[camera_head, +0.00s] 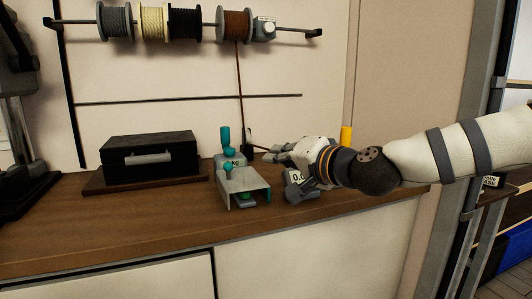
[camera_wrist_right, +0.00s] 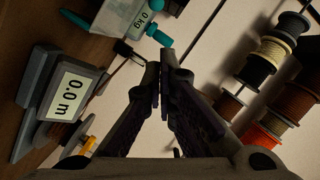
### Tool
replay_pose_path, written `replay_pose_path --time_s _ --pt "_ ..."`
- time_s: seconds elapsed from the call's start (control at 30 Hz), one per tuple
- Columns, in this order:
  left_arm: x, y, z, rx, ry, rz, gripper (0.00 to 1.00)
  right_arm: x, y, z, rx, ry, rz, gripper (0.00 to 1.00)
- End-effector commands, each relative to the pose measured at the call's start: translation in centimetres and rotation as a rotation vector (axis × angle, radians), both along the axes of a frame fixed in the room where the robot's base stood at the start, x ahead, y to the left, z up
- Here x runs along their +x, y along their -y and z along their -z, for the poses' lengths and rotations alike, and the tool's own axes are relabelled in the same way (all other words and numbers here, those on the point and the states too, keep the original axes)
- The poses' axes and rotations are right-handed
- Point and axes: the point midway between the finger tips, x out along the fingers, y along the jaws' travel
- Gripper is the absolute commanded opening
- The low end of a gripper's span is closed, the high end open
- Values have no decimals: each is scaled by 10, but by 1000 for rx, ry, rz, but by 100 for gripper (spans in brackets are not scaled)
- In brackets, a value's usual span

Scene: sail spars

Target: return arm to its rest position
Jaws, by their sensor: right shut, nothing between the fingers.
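My right arm comes in from the right in the head view. Its gripper (camera_head: 272,153) hangs above the back of the wooden counter, near a teal-handled device (camera_head: 243,186). In the right wrist view the two dark fingers (camera_wrist_right: 162,78) meet at their tips, with nothing between them. A brown line (camera_head: 239,95) runs down from a spool to behind the gripper. My left gripper is not in view.
Several spools (camera_head: 154,23) hang on a wall rail above the counter (camera_head: 130,222). A black case (camera_head: 150,152) stands on a wooden board to the left. A dark machine (camera_head: 18,95) fills the left edge. A yellow cylinder (camera_head: 346,136) shows behind my arm. The counter's front left is clear.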

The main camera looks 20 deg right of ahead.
Motion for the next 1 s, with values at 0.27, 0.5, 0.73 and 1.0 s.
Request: replay_pose_path --time_s 0.27,0.5,0.73,1.0 --pt "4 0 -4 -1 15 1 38 -12 2 6 -6 -15 -3 0" --pt "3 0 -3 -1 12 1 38 -60 -34 178 -201 -334 -102 0" --pt "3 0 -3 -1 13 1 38 -203 -41 356 -453 -745 -273 0" --pt "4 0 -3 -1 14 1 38 -411 -5 449 -726 -1166 -530 0"
